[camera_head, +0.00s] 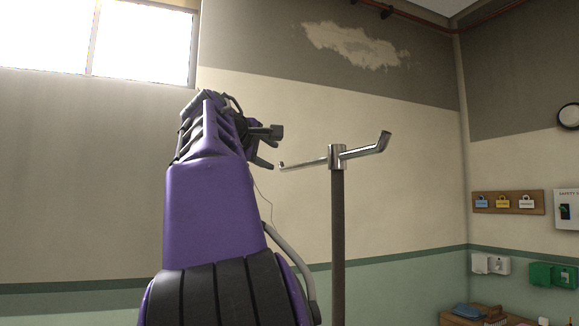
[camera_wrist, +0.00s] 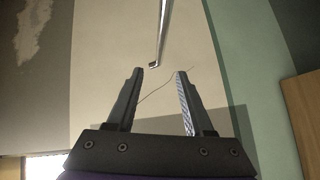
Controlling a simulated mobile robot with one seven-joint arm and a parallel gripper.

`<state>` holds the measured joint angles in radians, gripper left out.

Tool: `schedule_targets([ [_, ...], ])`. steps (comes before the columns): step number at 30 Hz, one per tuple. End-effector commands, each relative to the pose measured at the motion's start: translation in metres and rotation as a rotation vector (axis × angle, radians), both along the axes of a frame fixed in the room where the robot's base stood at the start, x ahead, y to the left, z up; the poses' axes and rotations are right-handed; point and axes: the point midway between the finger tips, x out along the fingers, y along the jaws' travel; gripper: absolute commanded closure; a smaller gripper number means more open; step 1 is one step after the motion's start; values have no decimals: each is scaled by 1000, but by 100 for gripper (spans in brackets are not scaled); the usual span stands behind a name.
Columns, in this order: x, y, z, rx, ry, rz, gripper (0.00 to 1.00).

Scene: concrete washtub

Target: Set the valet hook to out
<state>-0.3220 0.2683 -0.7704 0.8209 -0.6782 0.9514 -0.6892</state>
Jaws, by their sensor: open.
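The valet hook (camera_head: 305,163) is a thin shiny metal rod that sticks out to the left from the collar on top of a dark pole (camera_head: 338,240). A thicker arm (camera_head: 365,149) with an upturned end points right from the same collar. My gripper (camera_head: 272,150) is open and empty just left of the rod's small tip. In the wrist view the rod (camera_wrist: 162,35) comes down from the top edge, and its bent tip shows just beyond and between the open fingertips (camera_wrist: 160,73). No contact shows.
A key board (camera_head: 508,202) and white and green boxes (camera_head: 554,275) hang on the right wall. A wooden surface with small items (camera_head: 485,316) stands low at the right. The air around the hook is clear, apart from a thin dark line on the wall.

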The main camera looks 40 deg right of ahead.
Motion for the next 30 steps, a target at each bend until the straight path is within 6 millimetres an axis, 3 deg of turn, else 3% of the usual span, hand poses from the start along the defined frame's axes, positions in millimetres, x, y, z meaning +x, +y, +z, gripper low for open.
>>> schedule_targets([
  [12, 46, -77, -9, 0, 3, -5, 48],
  [17, 62, -101, -13, -1, 2, -3, 48],
  [24, 75, -120, -18, 0, 0, 0, 48],
  [30, 77, -122, -20, 0, 0, 2, 48],
])
